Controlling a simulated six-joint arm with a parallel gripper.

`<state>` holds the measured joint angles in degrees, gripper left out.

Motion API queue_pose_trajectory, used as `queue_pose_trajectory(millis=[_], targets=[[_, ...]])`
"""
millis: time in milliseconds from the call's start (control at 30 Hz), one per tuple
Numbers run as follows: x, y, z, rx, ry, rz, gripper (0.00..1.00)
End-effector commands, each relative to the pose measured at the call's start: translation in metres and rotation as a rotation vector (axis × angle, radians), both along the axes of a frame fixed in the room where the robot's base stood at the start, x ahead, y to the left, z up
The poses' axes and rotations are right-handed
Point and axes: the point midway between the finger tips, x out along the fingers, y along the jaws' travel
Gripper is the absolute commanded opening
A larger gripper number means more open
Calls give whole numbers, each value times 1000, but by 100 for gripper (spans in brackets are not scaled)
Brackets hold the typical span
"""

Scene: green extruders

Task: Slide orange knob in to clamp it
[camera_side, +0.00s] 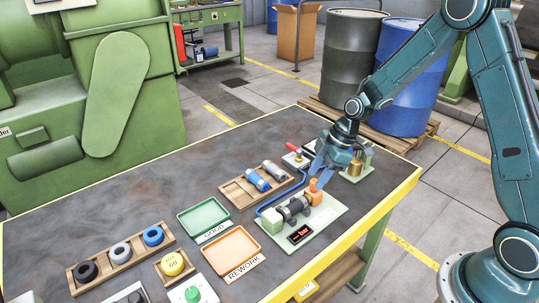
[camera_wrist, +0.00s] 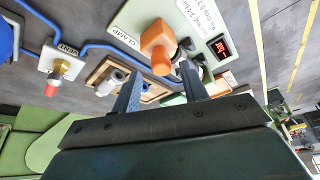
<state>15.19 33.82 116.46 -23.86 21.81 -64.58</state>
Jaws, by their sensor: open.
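The orange knob (camera_side: 314,189) sits at the far end of the fixture on a pale green plate (camera_side: 325,213). In the wrist view the orange knob (camera_wrist: 162,65) sticks out of an orange block (camera_wrist: 157,38) beside a "CLAMP" label. My gripper (camera_side: 317,172) is just above and behind the knob, pointing down. In the wrist view my open gripper (camera_wrist: 160,70) has its two fingers apart, with the knob lying between and slightly beyond their tips. I cannot tell whether a finger touches it. A grey cylindrical part (camera_side: 293,208) lies in the fixture.
A red digital display (camera_side: 299,233) is on the plate. A valve labelled "VENT" (camera_wrist: 59,67) with a red tip and blue hose is nearby. A wooden tray (camera_side: 240,193) holds blue and grey parts. A brass-coloured item (camera_side: 355,165) stands close behind my gripper. Green and orange trays lie left.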

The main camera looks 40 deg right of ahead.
Motion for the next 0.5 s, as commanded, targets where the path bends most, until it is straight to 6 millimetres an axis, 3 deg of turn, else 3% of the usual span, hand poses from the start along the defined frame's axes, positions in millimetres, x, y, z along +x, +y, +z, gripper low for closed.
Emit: queue_pose_trajectory(millis=[500], targets=[[1, 0, 12, 0, -3, 1, 44]])
